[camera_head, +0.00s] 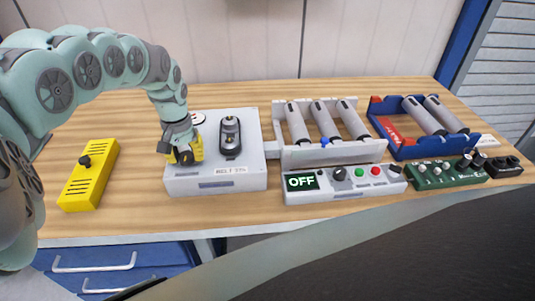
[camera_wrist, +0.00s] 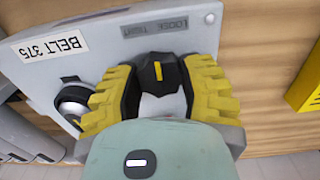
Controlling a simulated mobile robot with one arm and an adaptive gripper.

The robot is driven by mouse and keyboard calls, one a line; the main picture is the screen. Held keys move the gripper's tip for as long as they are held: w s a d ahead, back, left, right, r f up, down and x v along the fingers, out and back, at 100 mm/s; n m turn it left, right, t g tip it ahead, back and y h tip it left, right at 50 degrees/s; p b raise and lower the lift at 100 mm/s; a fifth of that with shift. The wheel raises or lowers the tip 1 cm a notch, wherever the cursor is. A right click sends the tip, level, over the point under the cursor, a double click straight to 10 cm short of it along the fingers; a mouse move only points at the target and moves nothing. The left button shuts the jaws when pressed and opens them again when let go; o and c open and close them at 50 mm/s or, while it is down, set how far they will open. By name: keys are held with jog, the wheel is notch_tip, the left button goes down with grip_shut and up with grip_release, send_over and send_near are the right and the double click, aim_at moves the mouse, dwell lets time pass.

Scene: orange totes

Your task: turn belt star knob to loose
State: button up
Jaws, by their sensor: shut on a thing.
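The star knob (camera_wrist: 158,74) is black with a yellow pointer mark. It stands on a light grey box (camera_wrist: 60,62) labelled BELT 375 in the wrist view. The pointer mark runs nearly up and down in that view. In the head view my gripper (camera_head: 187,150) reaches down onto the left part of the grey box (camera_head: 215,184), mostly hiding the knob.
A yellow box (camera_head: 88,180) with a black knob stands left. A control panel reading OFF (camera_head: 340,192), roller frames (camera_head: 335,153) and a green panel (camera_head: 447,178) stand right. Wooden table is bare in front.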

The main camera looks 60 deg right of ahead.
aim_at(185, 155)
dwell(0.3)
jog(key=o, duration=1.2)
jog(key=r, duration=1)
jog(key=shift+w, duration=0.2)
jog(key=shift+s+a+r, duration=0.1)
jog(key=shift+s+r, duration=0.05)
jog(key=shift+r, duration=0.9)
